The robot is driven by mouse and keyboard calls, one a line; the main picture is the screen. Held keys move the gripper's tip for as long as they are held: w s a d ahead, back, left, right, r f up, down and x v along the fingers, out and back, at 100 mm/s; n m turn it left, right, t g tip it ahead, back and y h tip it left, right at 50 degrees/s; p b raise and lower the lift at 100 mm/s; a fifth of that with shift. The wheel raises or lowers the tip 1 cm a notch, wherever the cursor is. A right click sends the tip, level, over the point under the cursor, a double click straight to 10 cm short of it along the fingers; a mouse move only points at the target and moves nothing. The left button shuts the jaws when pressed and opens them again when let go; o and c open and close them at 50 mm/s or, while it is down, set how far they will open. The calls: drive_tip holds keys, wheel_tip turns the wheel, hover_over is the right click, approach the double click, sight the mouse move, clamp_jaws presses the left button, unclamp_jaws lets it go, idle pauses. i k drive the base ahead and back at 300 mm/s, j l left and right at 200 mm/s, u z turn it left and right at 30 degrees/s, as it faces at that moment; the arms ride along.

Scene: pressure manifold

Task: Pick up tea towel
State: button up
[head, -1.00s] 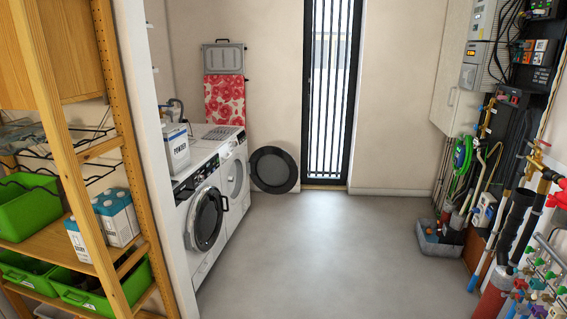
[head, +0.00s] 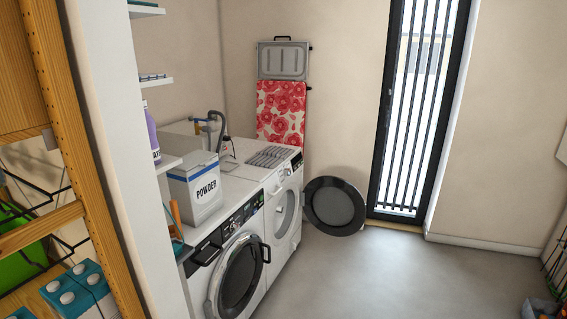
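I cannot make out a tea towel for certain in the head view. A red-and-white floral cloth surface (head: 281,112) hangs upright against the back wall. It looks like the cover of a folded ironing board with a grey metal end (head: 284,60) above it. My gripper is not in view.
Two white front-loading machines stand along the left, the near one (head: 240,275) with a dark round door. A white powder box (head: 195,188) stands on top. A dark round disc (head: 335,206) is beside the far machine. A wooden shelf (head: 75,130) is near left. The grey floor (head: 400,275) is clear.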

sight(267, 154)
drive_tip(key=i+z, duration=0.15)
drive_tip(key=i, duration=0.9)
drive_tip(key=i+j+z, duration=0.15)
drive_tip(key=i, duration=0.9)
drive_tip(key=i+j+u, duration=0.25)
drive_tip(key=i, duration=0.45)
drive_tip(key=i+l+u, duration=0.1)
drive_tip(key=i+u, duration=0.15)
drive_tip(key=i, duration=0.4)
drive_tip(key=i+l+u, duration=0.15)
drive_tip(key=i+u, duration=0.15)
drive_tip(key=i, duration=0.65)
